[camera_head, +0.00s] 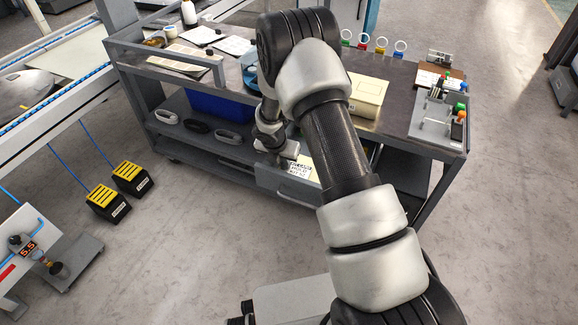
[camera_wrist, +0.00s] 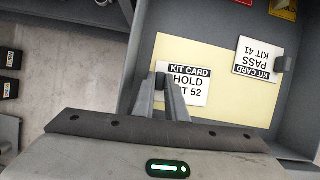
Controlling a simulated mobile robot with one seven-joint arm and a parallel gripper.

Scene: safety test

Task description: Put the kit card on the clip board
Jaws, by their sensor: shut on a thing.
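My gripper (camera_wrist: 160,88) is shut on the black tab of a white kit card (camera_wrist: 190,84) reading HOLD and KIT 52, partly hidden by the fingers. The card is over a cream-lined grey drawer (camera_wrist: 150,58); I cannot tell whether it touches the liner. A second kit card (camera_wrist: 255,62), reading PASS KIT 41, lies upside down to the right with its own black tab. In the head view the held card (camera_head: 300,169) shows at the cart's front, below my arm. A brown clip board (camera_head: 427,79) with a metal clip and white paper lies on the cart top at right.
A cream box (camera_head: 368,96) and a grey rack (camera_head: 432,118) with coloured knobs stand on the cart top near the clip board. Coloured ring-topped items (camera_head: 380,45) line the back edge. A blue bin (camera_head: 220,106) is on the lower shelf. Open floor lies in front.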

